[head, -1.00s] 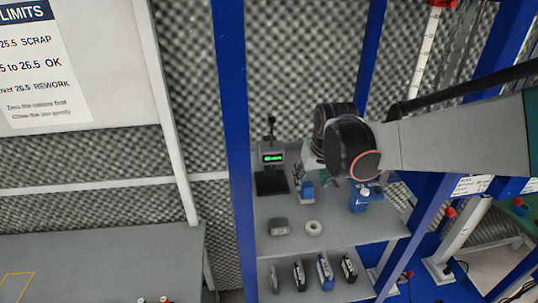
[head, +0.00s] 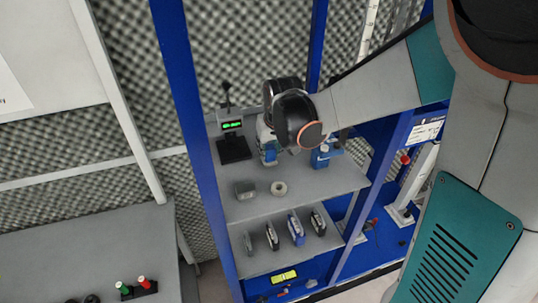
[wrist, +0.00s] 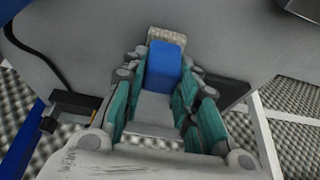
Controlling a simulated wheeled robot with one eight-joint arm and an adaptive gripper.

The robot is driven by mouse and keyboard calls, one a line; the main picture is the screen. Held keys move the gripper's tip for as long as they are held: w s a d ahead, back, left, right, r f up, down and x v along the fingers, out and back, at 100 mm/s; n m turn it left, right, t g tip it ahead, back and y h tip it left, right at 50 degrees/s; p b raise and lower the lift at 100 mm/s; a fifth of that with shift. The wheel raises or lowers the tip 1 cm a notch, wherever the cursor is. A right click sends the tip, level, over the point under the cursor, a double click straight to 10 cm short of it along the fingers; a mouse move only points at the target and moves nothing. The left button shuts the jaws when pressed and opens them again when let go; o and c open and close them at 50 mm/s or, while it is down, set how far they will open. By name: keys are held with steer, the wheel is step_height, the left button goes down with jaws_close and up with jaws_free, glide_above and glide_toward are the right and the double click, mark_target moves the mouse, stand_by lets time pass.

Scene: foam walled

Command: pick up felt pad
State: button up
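My gripper (head: 267,137) is over the back of the upper grey shelf, beside a small blue block. In the wrist view the teal fingers of my gripper (wrist: 166,72) stand apart on both sides of a blue block (wrist: 164,62) with a tan, speckled end (wrist: 167,34). I take this to be the felt pad, but cannot be sure. It also shows in the head view (head: 270,155), partly hidden by my gripper. Whether the fingers touch it is not clear.
On the upper shelf (head: 325,183) are a scale with a green display (head: 233,125), a blue item (head: 320,157), a grey block (head: 245,189) and a pale ring (head: 279,188). Several upright items stand on the shelf below. Blue posts (head: 190,120) frame the rack.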

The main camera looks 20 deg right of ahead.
mark_target(270, 147)
steer(key=shift+r, duration=0.15)
jaws_close()
steer(key=shift+r, duration=0.25)
step_height(270, 147, up, 19)
steer(key=shift+r, duration=0.15)
steer(key=shift+s, duration=0.1)
steer(key=shift+o, duration=1.2)
jaws_free()
steer(key=shift+c, duration=0.6)
